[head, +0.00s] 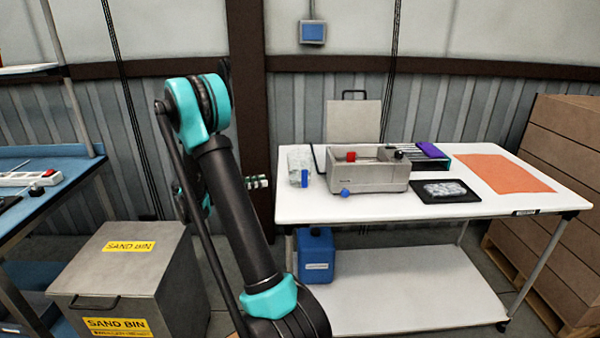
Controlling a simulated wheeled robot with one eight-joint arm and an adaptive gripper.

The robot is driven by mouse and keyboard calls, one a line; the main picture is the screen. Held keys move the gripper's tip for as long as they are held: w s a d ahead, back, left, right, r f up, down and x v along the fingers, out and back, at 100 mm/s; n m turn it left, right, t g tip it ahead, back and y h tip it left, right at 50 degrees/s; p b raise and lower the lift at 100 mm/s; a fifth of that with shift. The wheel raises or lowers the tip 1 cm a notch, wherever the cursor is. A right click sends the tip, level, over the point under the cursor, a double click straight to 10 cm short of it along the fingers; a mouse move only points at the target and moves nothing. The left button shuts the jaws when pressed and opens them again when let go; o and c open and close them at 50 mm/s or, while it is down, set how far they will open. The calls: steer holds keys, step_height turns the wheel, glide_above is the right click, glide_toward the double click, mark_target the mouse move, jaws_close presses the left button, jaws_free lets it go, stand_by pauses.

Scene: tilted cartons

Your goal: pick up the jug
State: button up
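The jug appears to be the blue container (316,252) with a pale label. It stands upright at the left end of the white table's lower shelf, under the tabletop. Its top is close below the table edge, and a table leg stands near its left side. My black and teal arm rises in front, left of the table, and hides part of the scene. Only a small part of my gripper (258,182) seems to show behind the arm, left of the tabletop and higher in the picture than the jug. Its fingers are too small to read. No contact with the jug shows.
The white table (435,207) carries a grey open box (367,179), a black tray (430,197), an orange mat (503,173) and small items. A sand bin (170,240) stands left, stacked cartons (562,170) right. The lower shelf (410,290) is clear right of the jug.

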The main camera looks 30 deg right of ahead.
mark_target(305, 185)
steer(key=x, duration=1.7)
steer(key=shift+d+r, duration=0.15)
steer(key=shift+r, duration=0.05)
steer(key=shift+c, duration=0.6)
jaws_close()
